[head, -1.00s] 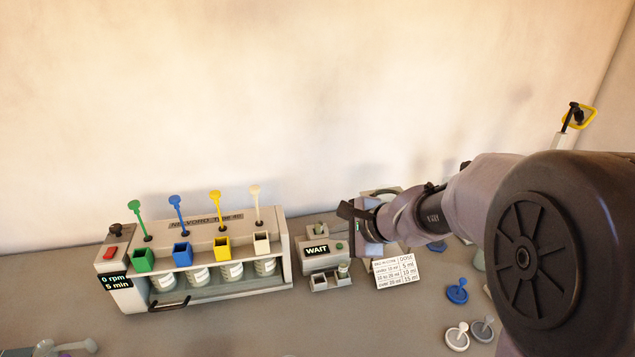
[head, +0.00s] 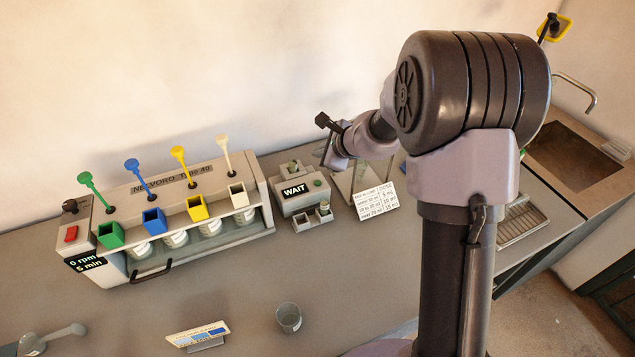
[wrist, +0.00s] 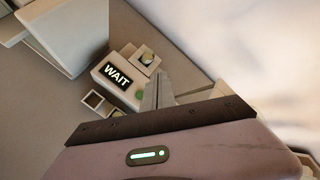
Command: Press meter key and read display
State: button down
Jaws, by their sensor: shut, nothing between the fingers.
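The meter (head: 297,201) is a small pale box on the bench, right of the mixing machine. Its dark display (head: 294,190) reads WAIT in white letters, and the wrist view shows the same display (wrist: 117,77). A green round key (head: 318,183) sits beside the display; it also shows in the wrist view (wrist: 140,95), partly beside my fingers. My gripper (wrist: 158,84) is shut and empty. In the wrist view its fingers overlap the picture close to the key, but I cannot tell whether they touch it.
A dose card (head: 375,202) stands right of the meter. The mixing machine (head: 192,264) with coloured funnels stands left. A clear beaker (head: 288,318) and a small blue-and-white card stand (head: 200,335) are in front. A sink (head: 575,160) is at the right. Bench between machine and beaker is bare.

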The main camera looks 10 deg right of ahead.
jog(key=b, duration=0.6)
send_over(320, 185)
notch_tip(320, 185, down, 7)
jog(key=shift+f, duration=0.2)
jog(key=shift+f+b, duration=0.5)
dwell(1.0)
jog(key=shift+f+b, duration=0.45)
jog(key=shift+b, duration=0.2)
jog(key=shift+f+b, duration=0.3)
jog(key=shift+b, duration=0.1)
dwell(0.6)
jog(key=shift+r+p, duration=0.6)
jog(key=shift+r, duration=0.15)
